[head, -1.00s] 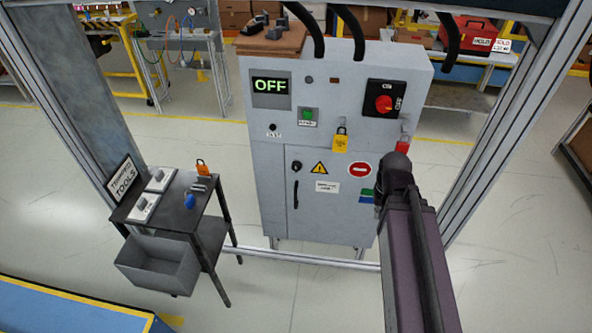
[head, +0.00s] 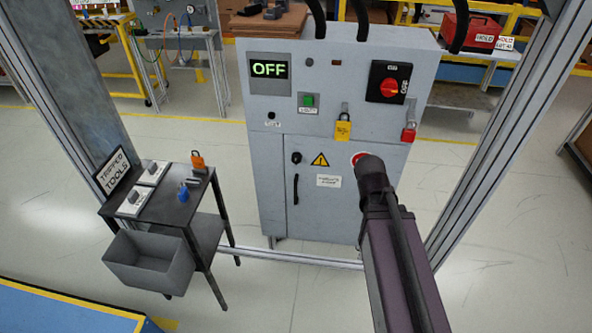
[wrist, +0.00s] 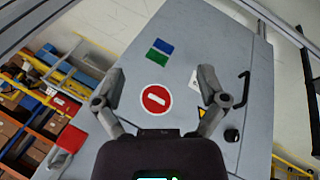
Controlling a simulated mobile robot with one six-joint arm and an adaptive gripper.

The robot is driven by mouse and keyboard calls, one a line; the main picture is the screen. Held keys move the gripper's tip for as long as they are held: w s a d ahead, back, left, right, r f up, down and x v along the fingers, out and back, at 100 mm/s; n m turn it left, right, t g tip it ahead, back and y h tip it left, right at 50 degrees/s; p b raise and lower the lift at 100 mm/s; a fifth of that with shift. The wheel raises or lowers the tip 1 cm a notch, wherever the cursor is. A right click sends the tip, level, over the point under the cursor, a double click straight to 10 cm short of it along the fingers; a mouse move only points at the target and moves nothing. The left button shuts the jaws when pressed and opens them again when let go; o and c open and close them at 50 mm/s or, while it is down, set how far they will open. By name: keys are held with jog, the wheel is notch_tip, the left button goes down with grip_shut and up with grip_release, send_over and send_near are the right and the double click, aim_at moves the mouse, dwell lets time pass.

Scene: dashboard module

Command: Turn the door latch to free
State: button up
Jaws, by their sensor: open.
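The grey cabinet door (head: 326,215) is shut. Its latch is a small black round knob (head: 296,157) at the door's upper left, above a black vertical handle (head: 295,188). In the wrist view the latch (wrist: 231,135) is at the lower right, just beyond my right finger, with the handle (wrist: 243,90) above it. My gripper (wrist: 161,75) is open and empty in front of the door, its fingers on either side of the red no-entry sign (wrist: 157,99). It is apart from the latch. In the head view my arm hides the gripper.
The cabinet display (head: 269,69) reads OFF. A red rotary switch (head: 389,85), a yellow tag (head: 343,130) and a red padlock (head: 408,133) are above the door. A tool table (head: 165,205) stands at left. Frame posts flank the cabinet.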

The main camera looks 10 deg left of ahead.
jog(key=w+a+f+n+t+h+b, duration=0.2)
jog(key=w+a+f+n+t+b, duration=0.1)
jog(key=w+f+n+t+b, duration=0.25)
jog(key=n+t+y+b, duration=0.7)
jog(key=n+t+b, duration=0.2)
jog(key=n+b, duration=1)
send_near(296, 161)
jog(key=s+m, duration=0.1)
jog(key=s, duration=0.3)
jog(key=shift+w+r+b, duration=0.15)
jog(key=shift+r+b, duration=0.1)
jog(key=shift+b, duration=0.15)
jog(key=shift+w, duration=0.1)
jog(key=shift+w+a, duration=0.15)
jog(key=shift+w, duration=3.25)
jog(key=shift+w+a, duration=0.2)
jog(key=shift+w, duration=3.2)
jog(key=c, duration=1.2)
